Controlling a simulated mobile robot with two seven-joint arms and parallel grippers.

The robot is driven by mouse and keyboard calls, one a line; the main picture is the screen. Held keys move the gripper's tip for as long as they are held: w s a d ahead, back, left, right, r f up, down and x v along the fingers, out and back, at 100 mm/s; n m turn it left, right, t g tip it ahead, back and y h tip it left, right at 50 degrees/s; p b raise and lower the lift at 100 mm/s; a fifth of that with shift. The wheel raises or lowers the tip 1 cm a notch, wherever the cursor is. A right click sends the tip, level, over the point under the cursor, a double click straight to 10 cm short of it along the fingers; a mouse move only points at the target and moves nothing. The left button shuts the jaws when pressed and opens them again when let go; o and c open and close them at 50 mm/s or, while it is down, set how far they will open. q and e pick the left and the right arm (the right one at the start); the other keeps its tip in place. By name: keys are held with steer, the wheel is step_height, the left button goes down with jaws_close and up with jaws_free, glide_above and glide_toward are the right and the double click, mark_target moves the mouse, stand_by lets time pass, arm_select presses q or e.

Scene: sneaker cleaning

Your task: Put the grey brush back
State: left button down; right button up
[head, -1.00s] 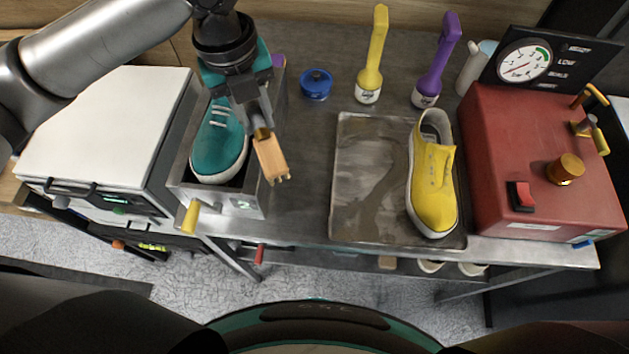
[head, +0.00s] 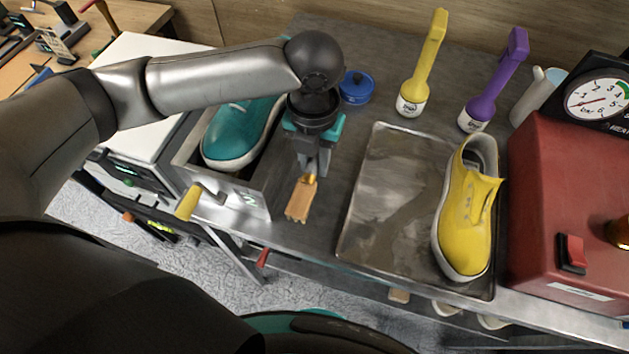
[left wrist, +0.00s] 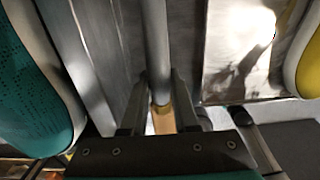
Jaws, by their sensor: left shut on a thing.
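My left gripper (head: 311,165) is shut on the grey brush. The brush's wooden head (head: 300,200) and gold ferrule point down toward the table's front in the head view. In the left wrist view its long grey handle (left wrist: 156,45) runs up between the fingers (left wrist: 160,110). The brush is over the bare strip between the grey box (head: 232,198) with the teal shoe (head: 235,140) and the metal tray (head: 375,230). Whether the brush touches the table is unclear. My right gripper is not in view.
The yellow shoe (head: 465,215) stands on the metal tray's right side. A red machine (head: 565,200) fills the right end.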

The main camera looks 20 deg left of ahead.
mark_target(314, 160)
arm_select(q)
steer(key=shift+f+b, duration=0.45)
steer(key=shift+f, duration=2.95)
steer(key=shift+f, duration=0.1)
steer(key=c, duration=0.7)
jaws_free()
step_height(314, 160, up, 12)
steer(key=shift+r+p, duration=0.15)
steer(key=shift+p, duration=0.8)
